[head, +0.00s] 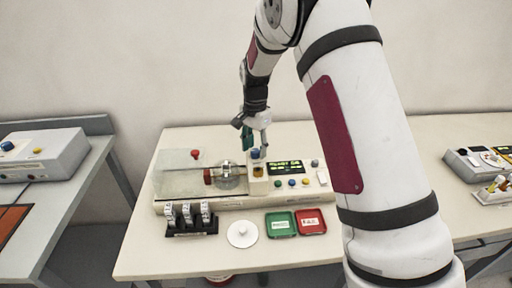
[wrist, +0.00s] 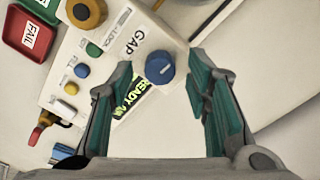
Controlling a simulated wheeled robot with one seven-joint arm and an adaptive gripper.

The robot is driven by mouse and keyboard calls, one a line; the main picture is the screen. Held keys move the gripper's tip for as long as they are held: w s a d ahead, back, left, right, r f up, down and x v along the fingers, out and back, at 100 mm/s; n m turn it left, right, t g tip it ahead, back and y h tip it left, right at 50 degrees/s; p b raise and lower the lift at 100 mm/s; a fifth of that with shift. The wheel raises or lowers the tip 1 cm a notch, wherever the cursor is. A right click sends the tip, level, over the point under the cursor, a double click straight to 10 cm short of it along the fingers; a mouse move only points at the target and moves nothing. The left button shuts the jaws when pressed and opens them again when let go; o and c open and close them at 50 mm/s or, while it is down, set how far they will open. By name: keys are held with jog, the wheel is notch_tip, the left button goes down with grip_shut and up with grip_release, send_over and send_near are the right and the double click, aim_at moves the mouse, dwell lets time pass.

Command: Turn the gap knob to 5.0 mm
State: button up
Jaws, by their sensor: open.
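The gap knob is a round blue knob (wrist: 160,68) beside the printed word GAP in the wrist view. It also shows in the head view (head: 256,154), just under my gripper. My gripper (head: 257,143) points down over the apparatus (head: 230,203). In the wrist view my gripper (wrist: 168,90) has its two green-padded fingers apart, one on each side of the knob. I cannot tell whether either finger touches it. A display (head: 286,167) with lit green text stands right of the knob; the wrist view shows part of it (wrist: 130,98), and its gap reading is not legible.
A green tray (head: 281,224) and a red FAIL tray (head: 311,221) lie in front of the apparatus. A white disc (head: 242,234) and a black rack (head: 191,220) stand to their left. Clear covers and a red-ended cell (head: 226,177) are left of the knob. Small coloured buttons sit near the display.

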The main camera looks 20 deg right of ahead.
jog(key=shift+f, duration=0.35)
grip_shut()
